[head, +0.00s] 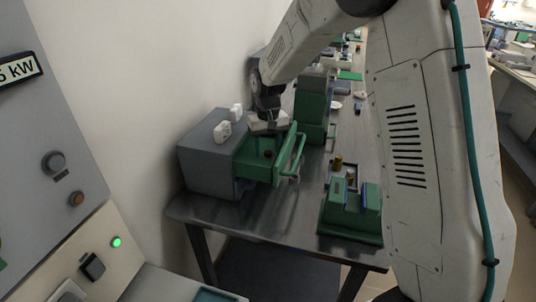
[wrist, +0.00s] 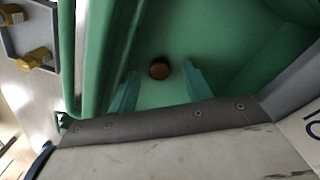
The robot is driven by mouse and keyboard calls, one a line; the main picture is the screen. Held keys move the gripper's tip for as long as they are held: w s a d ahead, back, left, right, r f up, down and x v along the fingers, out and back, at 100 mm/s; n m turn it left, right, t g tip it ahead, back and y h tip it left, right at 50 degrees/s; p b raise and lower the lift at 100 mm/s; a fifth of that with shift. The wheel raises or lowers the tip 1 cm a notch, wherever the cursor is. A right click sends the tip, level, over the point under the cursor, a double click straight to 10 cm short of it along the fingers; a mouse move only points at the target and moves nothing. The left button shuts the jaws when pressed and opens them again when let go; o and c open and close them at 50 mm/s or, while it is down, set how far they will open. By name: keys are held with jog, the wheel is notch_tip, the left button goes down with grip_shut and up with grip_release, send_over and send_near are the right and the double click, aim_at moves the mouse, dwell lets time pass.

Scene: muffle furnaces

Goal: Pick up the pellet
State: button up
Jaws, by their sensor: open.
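The pellet (head: 268,154) is a small brown piece inside the open green drawer (head: 247,160) of a grey box. In the wrist view the pellet (wrist: 159,69) shows as a dark brown round end against the green floor. My gripper (head: 268,123) is above the drawer, pointing down. In the wrist view its two teal fingers (wrist: 159,78) are apart, one on each side of the pellet, with visible gaps. Nothing is held. How high the fingertips are above the drawer floor is hard to tell.
The grey box (head: 205,160) has white pieces (head: 222,132) on top. The drawer's green front handle (head: 292,152) stands close to my gripper. A green block fixture (head: 350,212) and brass pieces (head: 337,162) stand to the right. The bench front (head: 270,222) is clear.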

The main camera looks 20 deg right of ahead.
jog(key=shift+f, duration=0.3)
jog(key=c, duration=1.1)
jog(key=shift+o, duration=0.2)
jog(key=shift+r, duration=0.1)
